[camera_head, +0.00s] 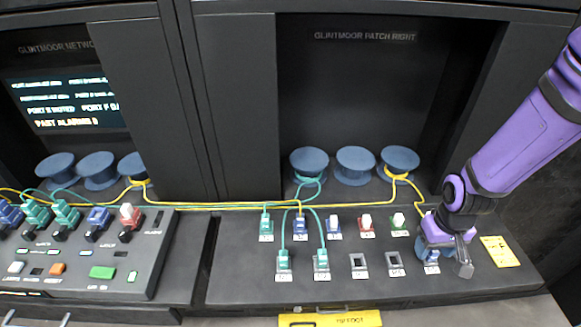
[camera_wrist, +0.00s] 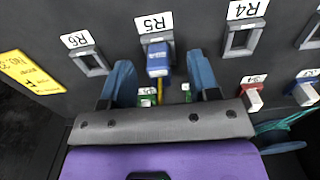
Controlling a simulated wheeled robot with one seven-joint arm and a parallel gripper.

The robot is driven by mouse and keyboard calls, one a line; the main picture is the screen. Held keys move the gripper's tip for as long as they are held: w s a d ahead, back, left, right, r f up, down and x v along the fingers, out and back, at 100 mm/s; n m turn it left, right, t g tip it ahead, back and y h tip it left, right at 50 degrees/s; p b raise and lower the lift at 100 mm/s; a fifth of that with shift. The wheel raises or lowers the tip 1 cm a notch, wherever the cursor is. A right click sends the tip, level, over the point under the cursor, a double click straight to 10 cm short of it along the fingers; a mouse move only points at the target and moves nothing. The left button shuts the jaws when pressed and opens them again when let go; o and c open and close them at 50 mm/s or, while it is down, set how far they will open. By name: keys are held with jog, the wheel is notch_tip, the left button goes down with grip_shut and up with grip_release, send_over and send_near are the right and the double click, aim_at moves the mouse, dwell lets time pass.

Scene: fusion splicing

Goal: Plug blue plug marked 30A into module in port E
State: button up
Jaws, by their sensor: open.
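A blue plug (camera_wrist: 158,58) with a yellow cable sits at the port labelled R5 in the wrist view; any marking on it is unreadable. It also shows in the head view (camera_head: 432,256), partly hidden by my gripper (camera_head: 440,245). My gripper (camera_wrist: 161,64) is open, with one blue finger on each side of this plug and a visible gap to each. The console module (camera_head: 136,258) stands at the left in the head view. It carries a row of blue, teal and red plugs. Its port letters are too small to read, so I cannot tell which is port E.
On the right panel (camera_head: 245,247), R4 (camera_wrist: 240,38) and R6 (camera_wrist: 92,63) are empty. Two teal plugs (camera_head: 283,262) (camera_head: 320,259) stand in its front row. Several plugs form a back row. Yellow and teal cables run past blue spools (camera_head: 355,163). A yellow label (camera_head: 499,251) lies right.

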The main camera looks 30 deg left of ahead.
jog(key=shift+f, duration=0.65)
jog(key=shift+c, duration=0.4)
grip_shut()
jog(key=shift+r, duration=0.1)
jog(key=shift+r, duration=0.1)
jog(key=shift+r, duration=2.8)
